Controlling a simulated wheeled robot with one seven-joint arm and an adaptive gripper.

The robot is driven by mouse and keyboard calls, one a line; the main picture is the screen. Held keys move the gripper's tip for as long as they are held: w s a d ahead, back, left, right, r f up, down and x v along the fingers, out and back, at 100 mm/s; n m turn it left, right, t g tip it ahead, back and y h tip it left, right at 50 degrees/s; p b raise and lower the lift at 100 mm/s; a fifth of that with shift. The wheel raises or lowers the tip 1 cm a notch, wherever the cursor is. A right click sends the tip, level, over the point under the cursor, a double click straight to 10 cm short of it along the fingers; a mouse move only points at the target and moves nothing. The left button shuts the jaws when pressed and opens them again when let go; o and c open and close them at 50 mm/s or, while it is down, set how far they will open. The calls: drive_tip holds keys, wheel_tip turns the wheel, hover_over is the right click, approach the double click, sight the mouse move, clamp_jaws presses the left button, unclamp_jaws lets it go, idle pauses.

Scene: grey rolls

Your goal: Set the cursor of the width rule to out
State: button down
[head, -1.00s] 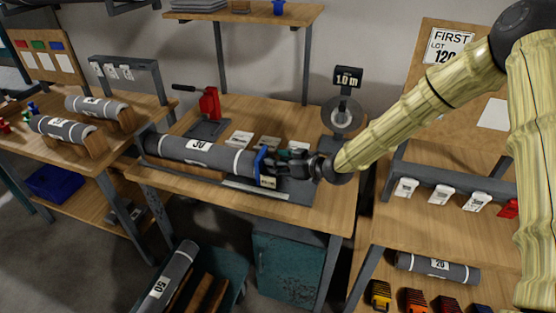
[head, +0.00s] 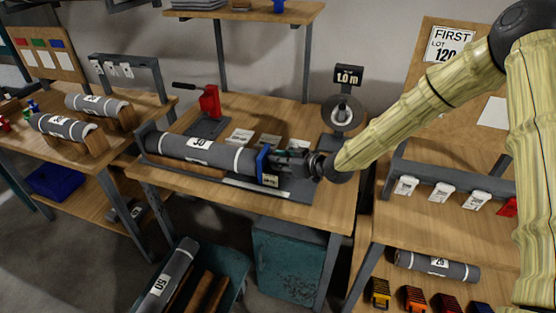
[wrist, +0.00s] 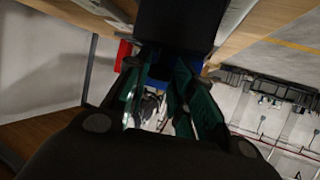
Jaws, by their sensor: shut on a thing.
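The width rule (head: 257,187) lies along the front of the middle bench, a dark grey bed with a pale scale strip. Its blue cursor (head: 263,160), with a small label at its foot, stands upright at the right end of a grey roll marked 30 (head: 195,146). My gripper (head: 276,164) reaches in from the right and is shut on the cursor. In the wrist view, the fingers (wrist: 158,92) meet a blue part of the cursor (wrist: 160,73), mostly hidden by dark shapes. The label's writing is too small to read.
A red clamp-like tool (head: 209,101) stands behind the roll. Several small cards lie behind the rule, and a tape reel (head: 343,113) under a 1.0 m sign stands at the back right. The bench's front right corner is clear.

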drive_tip(key=s+d, duration=0.2)
drive_tip(key=d, duration=0.6)
drive_tip(key=shift+s+r, duration=0.15)
drive_tip(key=shift+s, duration=0.05)
drive_tip(key=shift+d, duration=0.1)
drive_tip(key=c, duration=1.2)
unclamp_jaws()
drive_tip(key=shift+s, duration=0.1)
drive_tip(key=v, duration=1.2)
drive_tip(key=shift+d, duration=0.1)
